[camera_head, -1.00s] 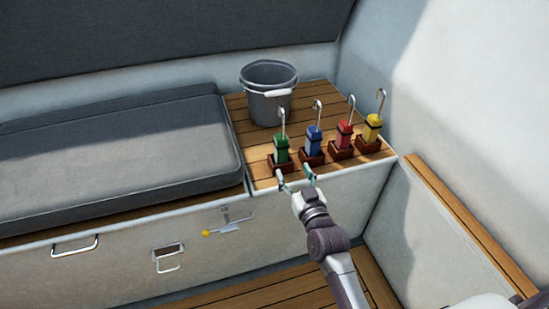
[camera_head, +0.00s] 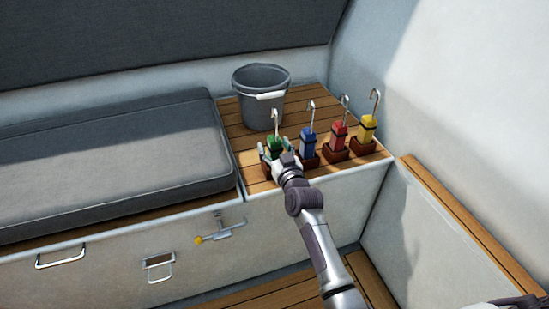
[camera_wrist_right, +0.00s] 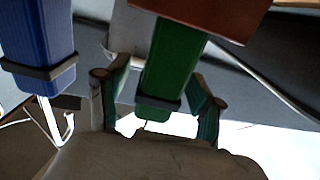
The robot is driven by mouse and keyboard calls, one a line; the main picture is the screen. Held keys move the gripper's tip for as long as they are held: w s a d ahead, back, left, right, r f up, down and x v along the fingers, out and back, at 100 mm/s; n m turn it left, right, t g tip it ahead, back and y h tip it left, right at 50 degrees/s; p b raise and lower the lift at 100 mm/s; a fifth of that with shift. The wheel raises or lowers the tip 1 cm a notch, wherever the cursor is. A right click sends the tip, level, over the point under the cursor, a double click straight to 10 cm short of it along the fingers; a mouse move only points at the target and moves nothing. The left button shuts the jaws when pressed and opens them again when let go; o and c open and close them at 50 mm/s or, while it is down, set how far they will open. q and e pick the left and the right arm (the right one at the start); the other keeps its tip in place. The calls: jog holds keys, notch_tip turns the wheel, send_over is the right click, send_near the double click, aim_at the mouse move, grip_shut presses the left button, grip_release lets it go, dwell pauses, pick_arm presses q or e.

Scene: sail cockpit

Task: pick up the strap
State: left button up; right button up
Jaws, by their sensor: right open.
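Straps in green (camera_head: 275,142), blue (camera_head: 308,141), red (camera_head: 338,134) and yellow (camera_head: 367,127) stand upright in a row on the slatted wooden top, each in a brown holder with a metal hook above. My right gripper (camera_head: 276,151) is open at the green strap, one finger on each side. The right wrist view, which looks inverted, shows the green strap (camera_wrist_right: 174,62) between the two teal-padded fingers (camera_wrist_right: 158,97), with gaps still visible. The blue strap (camera_wrist_right: 40,45) is beside them. The green strap's holder is partly hidden in the head view.
A grey bucket (camera_head: 261,100) stands behind the green strap. A grey cushion (camera_head: 110,165) lies left of the wooden top (camera_head: 235,115). A wall rises to the right. The blue strap is close to the right gripper's right side.

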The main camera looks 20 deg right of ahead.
grip_shut()
jog(key=shift+r, duration=0.1)
dwell(0.3)
